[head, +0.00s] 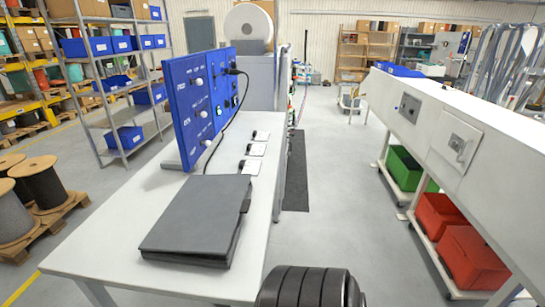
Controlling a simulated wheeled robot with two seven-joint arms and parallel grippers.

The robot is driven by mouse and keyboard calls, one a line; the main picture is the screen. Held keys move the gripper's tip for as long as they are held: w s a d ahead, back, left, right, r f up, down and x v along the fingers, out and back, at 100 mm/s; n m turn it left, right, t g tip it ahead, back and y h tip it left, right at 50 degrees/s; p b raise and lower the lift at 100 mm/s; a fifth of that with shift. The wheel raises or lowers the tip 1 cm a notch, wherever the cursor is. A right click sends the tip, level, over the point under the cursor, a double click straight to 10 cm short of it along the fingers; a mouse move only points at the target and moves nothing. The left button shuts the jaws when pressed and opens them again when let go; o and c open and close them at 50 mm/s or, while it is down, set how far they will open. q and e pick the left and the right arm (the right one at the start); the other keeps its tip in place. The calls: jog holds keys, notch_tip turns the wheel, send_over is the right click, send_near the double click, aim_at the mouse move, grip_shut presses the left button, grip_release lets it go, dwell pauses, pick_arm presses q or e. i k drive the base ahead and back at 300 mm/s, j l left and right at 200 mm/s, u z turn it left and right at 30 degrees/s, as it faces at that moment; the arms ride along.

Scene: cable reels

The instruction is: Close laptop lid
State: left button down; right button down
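A thin dark band shows under the lid's front edge; I cannot tell whether a small gap is left there. A small black tab sticks out at the laptop's right side. Neither of my grippers is in view.
A blue control panel (205,95) with knobs and a black cable stands behind the laptop. Several small white plates (256,150) with black parts lie right of it. A long white machine (440,125) stands at right, with open floor (335,200) between.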

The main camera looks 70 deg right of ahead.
aim_at(202, 217)
jog(key=z, duration=0.4)
jog(key=l+z, duration=0.1)
jog(key=z, duration=0.3)
jog(key=i+z, duration=0.1)
jog(key=z, duration=0.25)
jog(key=l+z, duration=0.1)
jog(key=z, duration=0.3)
